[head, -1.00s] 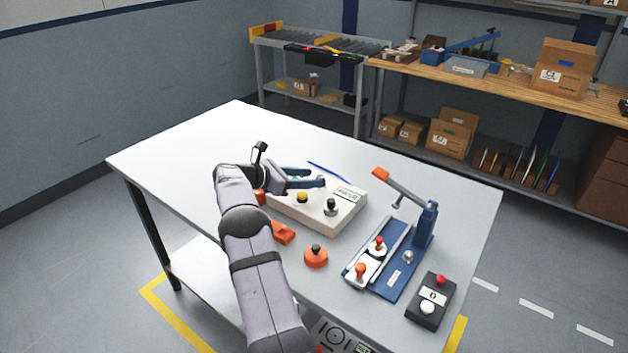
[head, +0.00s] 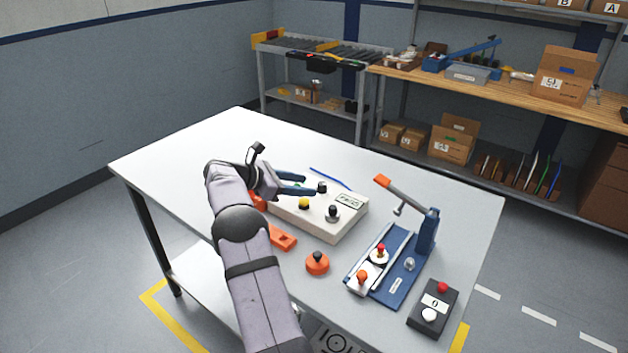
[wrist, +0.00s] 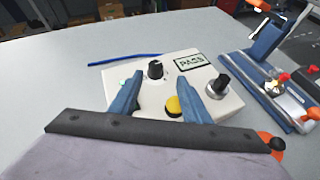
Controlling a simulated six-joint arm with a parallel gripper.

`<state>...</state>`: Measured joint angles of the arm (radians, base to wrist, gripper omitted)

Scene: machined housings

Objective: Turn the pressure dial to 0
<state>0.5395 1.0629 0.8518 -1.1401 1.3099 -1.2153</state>
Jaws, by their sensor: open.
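A pale box (head: 290,220) on the white table carries a PASS display (wrist: 189,62), a yellow button (wrist: 174,106) and two black knobs. The far knob (head: 321,187) also shows in the wrist view (wrist: 155,69). The near knob (head: 332,212) stands at the box's right side, also in the wrist view (wrist: 218,87). I cannot read which knob is the pressure dial, nor its setting. My gripper (head: 309,184) is open and empty over the box. In the wrist view its blue fingers (wrist: 156,84) spread to either side of the far knob, which shows between and beyond their tips.
A blue lever fixture (head: 400,285) stands to the right, with a dark button box (head: 433,307) at the front corner. Orange parts (head: 317,263) lie in front of the pale box. A blue pen-like rod (head: 330,177) lies behind it. The table's left is clear.

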